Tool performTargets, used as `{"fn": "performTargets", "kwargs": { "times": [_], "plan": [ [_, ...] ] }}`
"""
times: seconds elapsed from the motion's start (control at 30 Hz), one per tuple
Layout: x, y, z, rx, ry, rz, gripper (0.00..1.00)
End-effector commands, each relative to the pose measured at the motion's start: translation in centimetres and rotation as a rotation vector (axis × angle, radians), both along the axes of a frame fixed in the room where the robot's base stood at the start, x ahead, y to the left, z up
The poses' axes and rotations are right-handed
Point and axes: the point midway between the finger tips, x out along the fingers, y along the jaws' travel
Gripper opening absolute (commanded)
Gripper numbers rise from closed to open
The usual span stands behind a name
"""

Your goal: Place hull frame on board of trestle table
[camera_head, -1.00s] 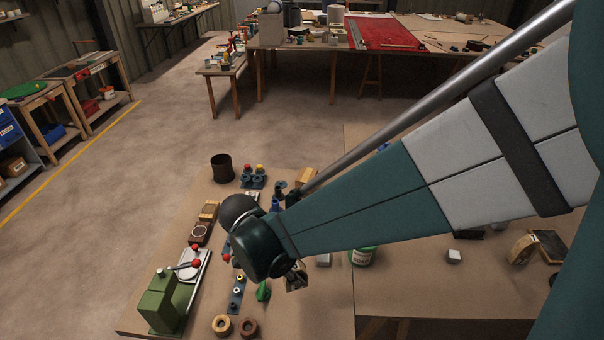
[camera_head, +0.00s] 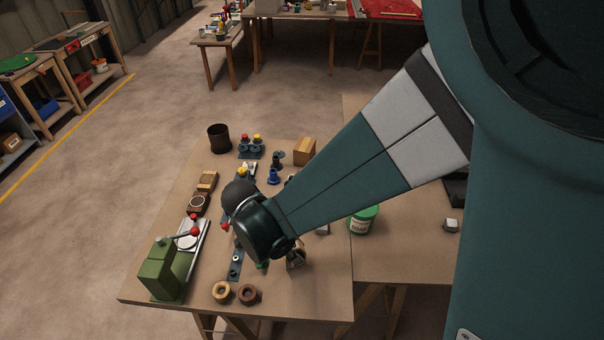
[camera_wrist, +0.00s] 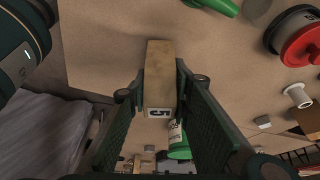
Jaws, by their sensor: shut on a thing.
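My gripper (camera_wrist: 160,90) is shut on a tan wooden piece, which I take as the hull frame (camera_wrist: 159,70). It has a white label with a dark mark on its end. In the head view my wrist hides most of the gripper; a bit of the wooden piece (camera_head: 296,258) shows below it. The piece is over the brown board (camera_head: 310,292) of the near trestle table, towards its front. I cannot tell whether it touches the board.
A green box-shaped device (camera_head: 160,270) stands at the board's left. Bare board shows at front right.

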Motion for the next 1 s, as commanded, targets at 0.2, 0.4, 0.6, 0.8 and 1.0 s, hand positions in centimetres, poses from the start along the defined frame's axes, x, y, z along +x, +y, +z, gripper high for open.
{"fn": "performTargets", "kwargs": {
  "times": [0.2,0.4,0.6,0.8,1.0],
  "plan": [
    [0.0,0.0,-2.0,0.000,0.000,0.000,0.08],
    [0.0,0.0,-2.1,0.000,0.000,0.000,0.08],
    [0.0,0.0,-2.2,0.000,0.000,0.000,0.08],
    [0.0,0.0,-2.4,0.000,0.000,0.000,0.31],
    [0.0,0.0,-2.4,0.000,0.000,0.000,0.36]
  ]
}}
